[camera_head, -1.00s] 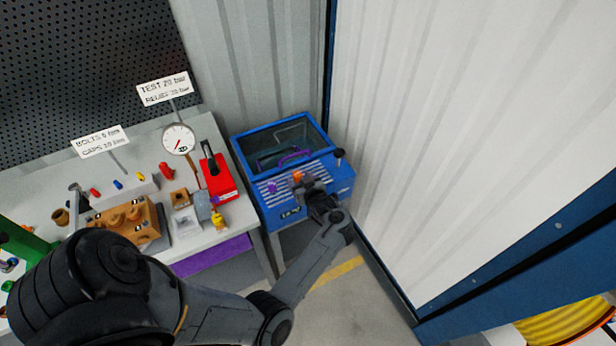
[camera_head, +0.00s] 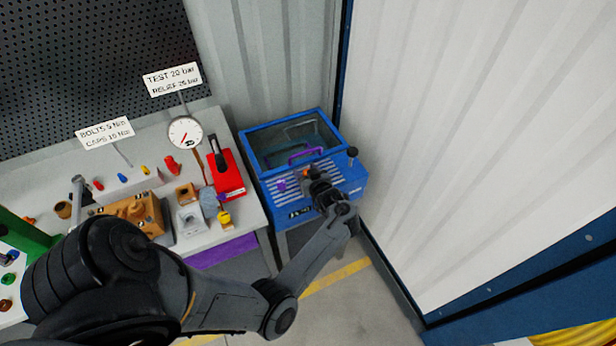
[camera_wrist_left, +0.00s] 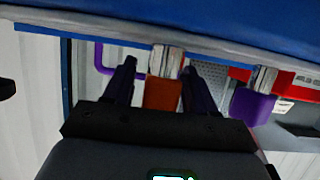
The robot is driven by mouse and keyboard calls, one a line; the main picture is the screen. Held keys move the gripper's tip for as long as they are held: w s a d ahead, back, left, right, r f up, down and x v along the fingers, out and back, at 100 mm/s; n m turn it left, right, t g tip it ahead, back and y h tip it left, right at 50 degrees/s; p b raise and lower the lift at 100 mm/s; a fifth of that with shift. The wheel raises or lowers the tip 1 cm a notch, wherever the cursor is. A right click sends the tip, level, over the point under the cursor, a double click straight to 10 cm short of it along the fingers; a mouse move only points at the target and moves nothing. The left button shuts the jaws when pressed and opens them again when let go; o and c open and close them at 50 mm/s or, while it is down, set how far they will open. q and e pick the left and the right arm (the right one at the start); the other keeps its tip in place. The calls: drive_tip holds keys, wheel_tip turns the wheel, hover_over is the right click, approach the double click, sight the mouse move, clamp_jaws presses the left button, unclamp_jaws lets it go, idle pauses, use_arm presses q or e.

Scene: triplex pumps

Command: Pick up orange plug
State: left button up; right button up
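The orange plug (camera_head: 306,174) is at the slatted top of the blue box-like unit (camera_head: 350,186), mostly hidden by my left gripper (camera_head: 315,173) in the head view. The left wrist view shows the orange plug (camera_wrist_left: 163,93) between the two dark fingers of the left gripper (camera_wrist_left: 160,76), with a silvery ribbed part at its end. The fingers are apart, with a visible gap on the plug's left side. The plug is close to the right finger; contact cannot be told. My right gripper is in neither view.
A purple plug (camera_head: 281,186) is beside the orange one, also in the wrist view (camera_wrist_left: 252,106). A purple handle (camera_head: 305,154) is on the unit's lid. A dark knob (camera_head: 352,152) stands at the right. The workbench with a red device (camera_head: 227,175) lies left.

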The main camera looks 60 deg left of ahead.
use_arm(q)
drive_tip(key=c, duration=0.9)
drive_tip(key=shift+r, duration=0.1)
